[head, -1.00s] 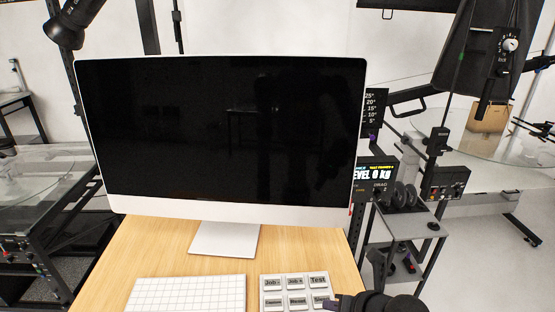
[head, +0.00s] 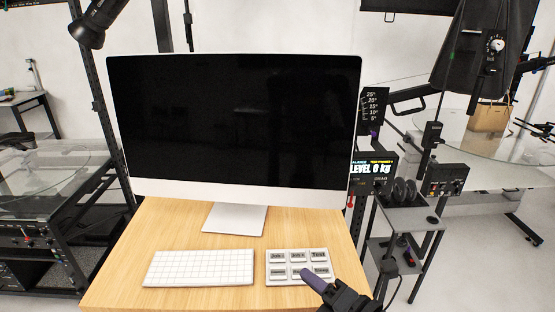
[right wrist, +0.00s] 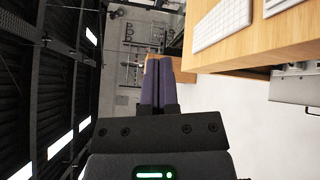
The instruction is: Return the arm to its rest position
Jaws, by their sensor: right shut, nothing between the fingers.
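My right gripper (head: 308,276) comes in from the lower right in the head view. Its purple fingers are closed together with nothing between them. They overlap the lower row of a grey button panel (head: 290,255) in the picture; I cannot tell whether they touch it. The right wrist view shows the closed fingers (right wrist: 158,84) side by side, with the wooden desk to their right and no object held. My left arm and gripper are not in view.
A large black monitor (head: 235,130) stands on the wooden desk (head: 190,222), with a white keyboard (head: 200,267) in front. A grey cart (head: 408,212) with equipment stands right of the desk. Open floor (head: 475,275) lies further right.

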